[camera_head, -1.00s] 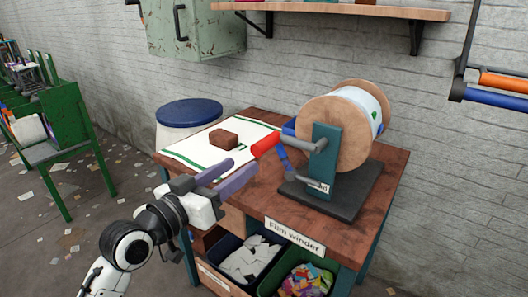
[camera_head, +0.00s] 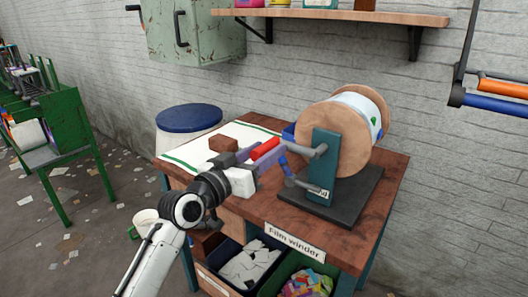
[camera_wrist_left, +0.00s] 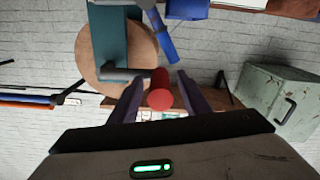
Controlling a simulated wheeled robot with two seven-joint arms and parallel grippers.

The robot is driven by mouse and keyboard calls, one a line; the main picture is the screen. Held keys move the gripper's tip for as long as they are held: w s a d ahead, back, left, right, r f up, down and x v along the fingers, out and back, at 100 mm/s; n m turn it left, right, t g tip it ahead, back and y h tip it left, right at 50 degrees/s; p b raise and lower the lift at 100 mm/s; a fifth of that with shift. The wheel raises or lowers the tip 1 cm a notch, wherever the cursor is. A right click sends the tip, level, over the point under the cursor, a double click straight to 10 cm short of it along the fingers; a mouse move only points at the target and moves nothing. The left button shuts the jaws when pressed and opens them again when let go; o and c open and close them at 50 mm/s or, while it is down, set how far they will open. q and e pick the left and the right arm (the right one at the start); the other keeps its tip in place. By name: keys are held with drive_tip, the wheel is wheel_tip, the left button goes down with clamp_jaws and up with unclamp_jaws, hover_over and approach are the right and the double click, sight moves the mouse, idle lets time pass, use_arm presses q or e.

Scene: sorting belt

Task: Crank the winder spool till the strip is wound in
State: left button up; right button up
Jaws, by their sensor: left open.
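The winder spool (camera_head: 335,140) has wooden flanges and a pale strip wound on its core. It stands on a teal post (camera_head: 322,165) above a dark base on the brown table. A red crank handle (camera_head: 265,149) sticks out to the left of the spool. My left gripper (camera_head: 262,158) is open, with its purple fingers on either side of the red handle. In the left wrist view the red handle (camera_wrist_left: 160,92) lies between the two fingers, with a gap visible at the sides. A white strip with green edges (camera_head: 195,148) lies flat on the table. My right gripper is not in view.
A brown block (camera_head: 223,144) sits on the strip. A second crank with a blue grip (camera_head: 284,168) is close to my gripper. Bins (camera_head: 250,265) with scraps sit under the table. A wall shelf (camera_head: 340,15) and green cabinet (camera_head: 195,30) are behind.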

use_arm(q)
drive_tip(key=c, duration=1.1)
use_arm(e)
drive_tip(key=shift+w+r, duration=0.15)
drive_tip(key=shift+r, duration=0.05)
use_arm(q)
drive_tip(key=shift+r, duration=0.2)
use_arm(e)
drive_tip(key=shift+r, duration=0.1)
